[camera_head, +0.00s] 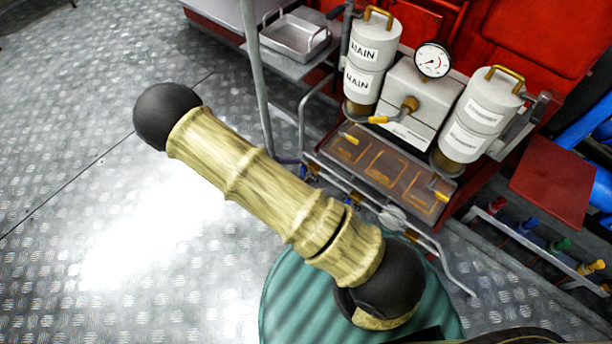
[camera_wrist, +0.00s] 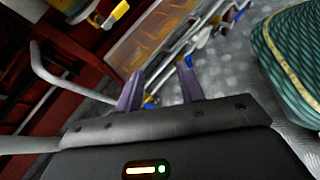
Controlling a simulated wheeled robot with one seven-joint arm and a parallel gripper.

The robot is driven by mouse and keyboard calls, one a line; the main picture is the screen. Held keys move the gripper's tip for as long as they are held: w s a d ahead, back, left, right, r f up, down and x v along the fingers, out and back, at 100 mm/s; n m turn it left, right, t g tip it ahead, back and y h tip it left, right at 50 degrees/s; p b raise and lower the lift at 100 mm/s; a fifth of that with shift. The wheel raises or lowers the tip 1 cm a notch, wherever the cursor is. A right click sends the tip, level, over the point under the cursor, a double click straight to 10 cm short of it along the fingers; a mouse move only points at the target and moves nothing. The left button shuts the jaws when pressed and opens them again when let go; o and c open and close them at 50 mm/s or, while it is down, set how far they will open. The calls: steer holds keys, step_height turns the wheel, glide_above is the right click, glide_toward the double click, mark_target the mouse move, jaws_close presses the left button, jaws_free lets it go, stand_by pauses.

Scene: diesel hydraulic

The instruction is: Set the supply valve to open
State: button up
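The filter unit stands against the red wall in the head view, with a grey box (camera_head: 408,85) between two white canisters. A valve with a yellow lever (camera_head: 378,119) sticks out of the box front; a yellow lever also shows at the top of the wrist view (camera_wrist: 120,10). Small yellow, blue and white fittings (camera_wrist: 205,37) sit on pipes below the tray. I cannot read which valve is the supply valve. My gripper (camera_wrist: 161,68) has two purple fingers, apart and empty, pointing toward the pipes under the tray.
A brown clear-topped tray (camera_head: 385,170) sits below the canisters, with bent metal rails (camera_head: 440,255) in front. A white gauge (camera_head: 433,61) tops the box. Coloured knobs (camera_head: 560,244) line the lower right. A grey pole (camera_head: 257,80) stands left. The floor at left is clear.

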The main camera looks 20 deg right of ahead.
mark_target(302, 170)
steer(key=w+a+f+n+t+b, duration=0.1)
steer(key=a+f+n+t+b, duration=0.1)
steer(key=f, duration=0.5)
steer(key=w+a+f+n+t+h+b, duration=0.1)
steer(key=a+f+n+t+b, duration=0.1)
steer(key=f+n+t+b, duration=0.2)
steer(key=w+a+f+n+t+h+b, duration=0.1)
steer(key=a+f+n+t+b, duration=0.1)
steer(key=f+t+b, duration=0.2)
step_height(302, 170, down, 7)
steer(key=b, duration=0.3)
steer(key=shift+w+a+n, duration=0.15)
steer(key=shift+a+n, duration=0.1)
steer(key=shift+n, duration=0.15)
steer(key=shift+f, duration=0.1)
steer(key=b+x, duration=0.7)
steer(key=x, duration=0.9)
steer(key=shift+w+d+f+b, duration=0.15)
steer(key=shift+d+b, duration=0.1)
steer(key=shift+b, duration=0.1)
steer(key=shift+w+d, duration=0.3)
steer(key=shift+d, duration=0.05)
steer(key=shift+c, duration=0.5)
